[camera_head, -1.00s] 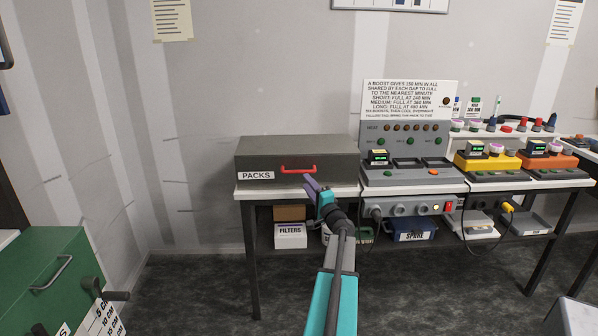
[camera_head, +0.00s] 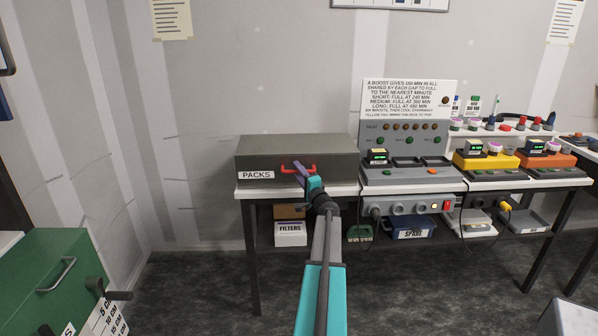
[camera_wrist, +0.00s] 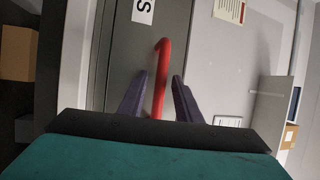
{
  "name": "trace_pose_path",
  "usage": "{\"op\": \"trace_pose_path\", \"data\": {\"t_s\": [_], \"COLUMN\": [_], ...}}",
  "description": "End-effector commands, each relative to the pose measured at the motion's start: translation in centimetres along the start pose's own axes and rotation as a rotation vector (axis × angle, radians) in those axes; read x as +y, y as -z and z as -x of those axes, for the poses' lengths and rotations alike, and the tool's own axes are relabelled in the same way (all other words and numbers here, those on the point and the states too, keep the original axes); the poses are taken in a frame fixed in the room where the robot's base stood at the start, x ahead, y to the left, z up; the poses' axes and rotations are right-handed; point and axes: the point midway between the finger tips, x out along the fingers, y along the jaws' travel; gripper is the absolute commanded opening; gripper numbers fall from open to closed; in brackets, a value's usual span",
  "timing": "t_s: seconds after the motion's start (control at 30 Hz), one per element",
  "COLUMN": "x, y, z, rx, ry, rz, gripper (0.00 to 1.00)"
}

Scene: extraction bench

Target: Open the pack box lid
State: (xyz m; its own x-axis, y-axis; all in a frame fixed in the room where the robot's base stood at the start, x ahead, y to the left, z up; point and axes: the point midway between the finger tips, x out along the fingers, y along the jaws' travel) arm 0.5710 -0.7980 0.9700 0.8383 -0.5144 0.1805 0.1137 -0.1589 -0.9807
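The pack box (camera_head: 295,150) is a dark grey box labelled PACKS at the left end of the bench, with its lid down. Its red handle (camera_head: 284,168) is on the front face. My gripper (camera_head: 299,170) is at the right part of that handle. In the wrist view the red handle (camera_wrist: 160,75) runs between the two purple fingers of my gripper (camera_wrist: 158,95). The fingers are apart, with a gap visible on each side of the handle. In the head view my gripper hides part of the handle.
A grey charger panel (camera_head: 405,150) stands right of the box, with yellow (camera_head: 487,160) and orange (camera_head: 545,162) units further right. A FILTERS box (camera_head: 290,234) and a blue SPARE bin (camera_head: 412,229) sit on the shelf below. A green cabinet (camera_head: 50,275) is at the lower left.

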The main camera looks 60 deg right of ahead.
Motion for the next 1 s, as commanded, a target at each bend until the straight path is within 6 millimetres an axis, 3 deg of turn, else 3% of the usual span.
{"op": "trace_pose_path", "data": {"t_s": [0.33, 0.5, 0.7, 1.0], "x": [0.0, 0.0, 0.2, -0.5], "y": [0.0, 0.0, 0.6, -0.4], "z": [-0.1, -0.1, -0.5, -0.4], "rx": [0.000, 0.000, 0.001, -0.004], "ry": [0.000, 0.000, -0.001, -0.010], "rz": [0.000, 0.000, 0.001, -0.005], "gripper": [0.29, 0.01, 0.00, 0.00]}}
